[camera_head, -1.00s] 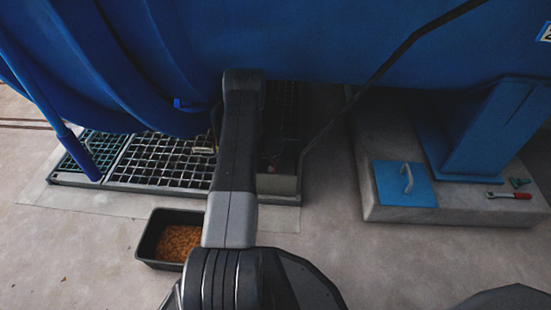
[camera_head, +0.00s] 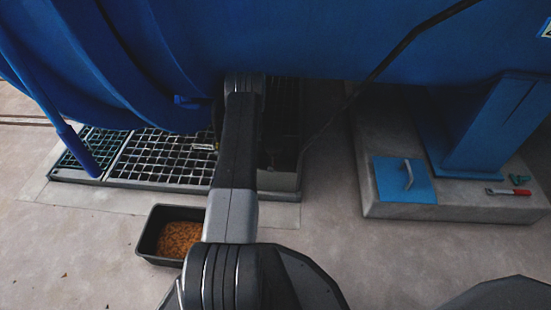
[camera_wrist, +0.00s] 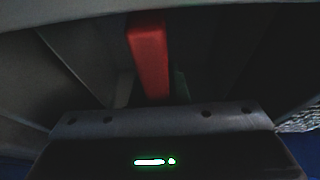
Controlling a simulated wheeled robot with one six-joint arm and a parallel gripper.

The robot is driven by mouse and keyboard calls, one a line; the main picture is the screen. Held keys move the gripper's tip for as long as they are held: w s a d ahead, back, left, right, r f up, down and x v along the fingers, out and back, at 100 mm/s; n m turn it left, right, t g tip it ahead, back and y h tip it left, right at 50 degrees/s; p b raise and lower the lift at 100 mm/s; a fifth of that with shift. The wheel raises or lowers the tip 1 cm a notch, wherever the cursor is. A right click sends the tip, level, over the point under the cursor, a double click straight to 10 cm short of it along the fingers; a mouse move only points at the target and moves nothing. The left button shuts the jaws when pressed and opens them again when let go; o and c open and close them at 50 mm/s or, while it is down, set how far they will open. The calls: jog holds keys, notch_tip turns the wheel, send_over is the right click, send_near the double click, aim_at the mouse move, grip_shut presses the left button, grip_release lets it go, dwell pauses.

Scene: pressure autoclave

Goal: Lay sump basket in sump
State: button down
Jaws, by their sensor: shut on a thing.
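The sump (camera_head: 284,150) is the dark open pit at the right end of the floor grating, under the blue vessel. My arm reaches over it, and my gripper is hidden behind the arm in the head view. In the wrist view my gripper (camera_wrist: 152,92) is shut on a red upright grip, which I take to be the handle of the sump basket (camera_wrist: 148,50). The basket's body cannot be made out in the dark surroundings. Grey wall-like surfaces lie around the grip. I cannot tell whether the basket touches the sump floor.
Metal grating (camera_head: 160,160) lies left of the sump. A black tray of brown granules (camera_head: 178,238) stands on the floor in front. A blue plate with a handle (camera_head: 404,182) and a red-handled tool (camera_head: 508,192) lie on the concrete plinth (camera_head: 380,211) at right. The vessel (camera_head: 320,45) hangs low overhead.

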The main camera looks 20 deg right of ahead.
jog(key=shift+f, duration=0.55)
jog(key=c, duration=1.3)
grip_release()
jog(key=p+v, duration=0.1)
jog(key=v, duration=1.3)
jog(key=shift+f, duration=0.15)
jog(key=b+x, duration=0.1)
jog(key=x, duration=1.3)
jog(key=shift+r, duration=0.35)
